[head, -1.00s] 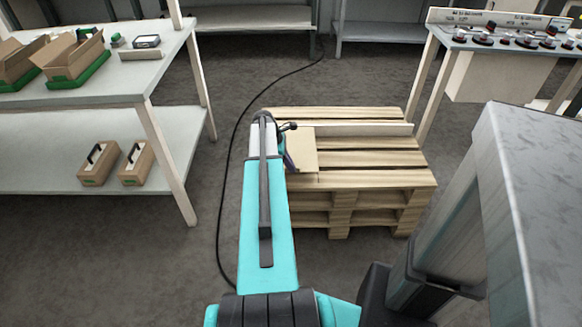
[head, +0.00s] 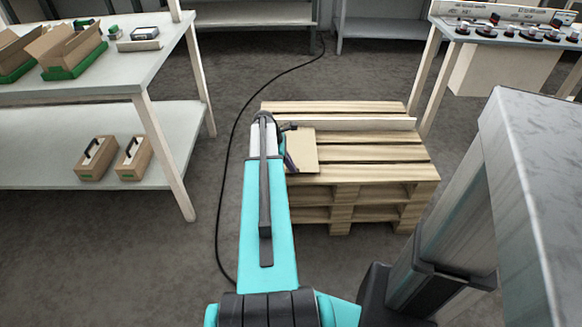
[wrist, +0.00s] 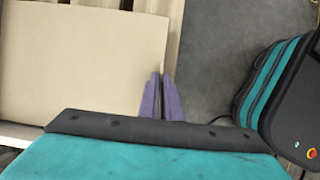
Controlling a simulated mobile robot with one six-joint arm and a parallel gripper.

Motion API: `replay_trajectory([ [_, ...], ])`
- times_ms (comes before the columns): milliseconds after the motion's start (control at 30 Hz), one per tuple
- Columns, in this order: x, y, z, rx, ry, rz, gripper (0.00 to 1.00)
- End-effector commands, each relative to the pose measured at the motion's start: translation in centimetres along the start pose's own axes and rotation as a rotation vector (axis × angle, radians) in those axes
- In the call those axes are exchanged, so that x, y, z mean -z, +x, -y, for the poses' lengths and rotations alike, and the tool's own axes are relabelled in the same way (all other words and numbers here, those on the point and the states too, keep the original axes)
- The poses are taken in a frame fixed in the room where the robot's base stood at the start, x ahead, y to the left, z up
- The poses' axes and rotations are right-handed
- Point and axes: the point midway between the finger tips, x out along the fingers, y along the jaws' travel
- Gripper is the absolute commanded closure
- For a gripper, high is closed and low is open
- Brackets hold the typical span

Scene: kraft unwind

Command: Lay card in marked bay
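The card (head: 303,152) is a flat tan sheet, seen just right of my arm's end, over the left part of the wooden pallet stack (head: 385,172). In the wrist view the card (wrist: 80,60) fills the upper left. My gripper (wrist: 161,80) has its two purple fingers close together at the card's right edge, shut on it. In the head view the arm mostly hides the gripper. I cannot tell how high the card is above the slats. I cannot make out a marked bay.
A pale strip (head: 365,124) stands along the pallet top behind the card. A white bench (head: 120,75) with cartons is at left, and a table with knobs (head: 510,35) is at upper right. A dark cable (head: 235,130) runs over the floor left of the pallets.

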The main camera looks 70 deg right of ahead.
Motion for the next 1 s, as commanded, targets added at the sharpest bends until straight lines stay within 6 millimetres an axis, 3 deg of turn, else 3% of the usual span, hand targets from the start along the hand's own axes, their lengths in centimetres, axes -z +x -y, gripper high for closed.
replay_trajectory([
  [367,0.6,1.5,0.0,0.000,0.001,0.000,1.00],
  [1000,0.8,2.4,0.0,0.000,0.002,0.000,1.00],
])
